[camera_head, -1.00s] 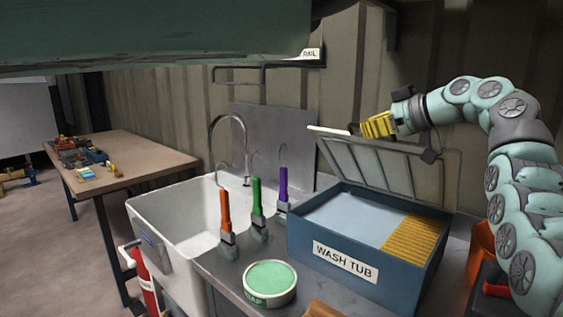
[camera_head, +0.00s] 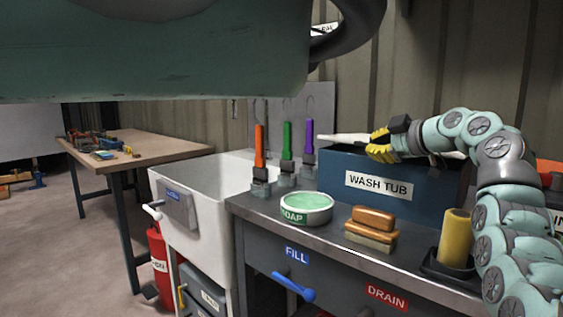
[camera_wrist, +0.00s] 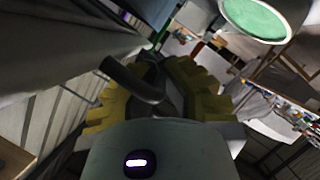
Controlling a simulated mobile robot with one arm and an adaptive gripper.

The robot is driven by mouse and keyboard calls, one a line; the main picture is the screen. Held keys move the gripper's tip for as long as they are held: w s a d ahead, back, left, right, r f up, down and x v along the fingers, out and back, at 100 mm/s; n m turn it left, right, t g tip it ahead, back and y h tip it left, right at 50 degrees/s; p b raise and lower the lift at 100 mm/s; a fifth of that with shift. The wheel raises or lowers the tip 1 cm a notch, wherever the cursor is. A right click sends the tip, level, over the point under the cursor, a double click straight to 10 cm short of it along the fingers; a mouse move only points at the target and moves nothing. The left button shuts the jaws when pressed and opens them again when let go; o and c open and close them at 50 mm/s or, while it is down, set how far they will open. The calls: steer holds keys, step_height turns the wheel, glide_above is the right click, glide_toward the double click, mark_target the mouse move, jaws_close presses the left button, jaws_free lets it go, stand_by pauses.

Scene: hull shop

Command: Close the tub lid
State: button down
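The blue wash tub (camera_head: 425,196) stands on the bench at centre right. My gripper (camera_head: 378,151), with yellow fingers, is at the lid's front edge. In the wrist view, my yellow fingers (camera_wrist: 150,97) lie on both sides of a dark curved handle (camera_wrist: 132,80) and appear shut on it. The tub's inside is hidden.
A soap dish (camera_head: 306,207), a brush with a wooden back (camera_head: 372,219) and a yellow roll (camera_head: 455,238) stand before the tub. Orange, green and purple-handled brushes (camera_head: 287,150) stand left of it, beside the white sink (camera_head: 200,185). A green hull (camera_head: 150,50) overhangs the upper left.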

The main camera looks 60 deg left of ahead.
mark_target(377, 163)
step_height(377, 163, down, 4)
steer(key=shift+w+r+b, duration=0.15)
steer(key=shift+b, duration=0.75)
steer(key=c, duration=1.1)
jaws_free()
steer(key=shift+d+f, duration=0.1)
steer(key=shift+f, duration=0.15)
steer(key=shift+o, duration=0.2)
steer(key=shift+r, duration=0.15)
step_height(377, 163, up, 9)
steer(key=shift+f, duration=0.2)
steer(key=shift+s+r, duration=0.35)
steer(key=shift+r, duration=0.4)
